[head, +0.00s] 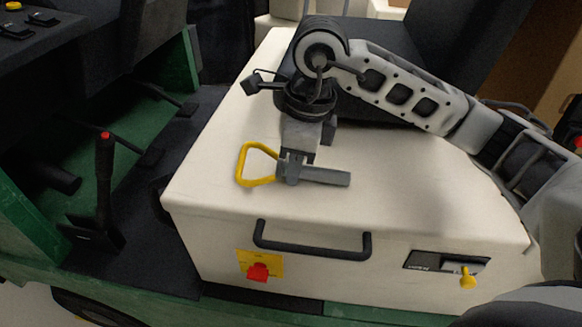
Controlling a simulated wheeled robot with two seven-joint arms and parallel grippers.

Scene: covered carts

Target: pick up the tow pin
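The tow pin has a yellow loop handle (256,164) and a grey shaft (326,177). It lies across the white top of the cart's cover, with the handle at left and the shaft pointing right. My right gripper (293,168) points down onto the pin, at the place where handle and shaft meet. Its fingertips are at the pin, but the far side of the grip is hidden. I cannot tell whether the fingers are closed on the pin or still apart around it. My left gripper is not in view.
The white cover (400,185) has a black handle (312,245), a red knob (258,272) on a yellow plate and a yellow key-like knob (467,278) at its front. A black lever (104,180) stands at left. A dark seat-like block (385,70) rises behind my arm. The cover's front top is clear.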

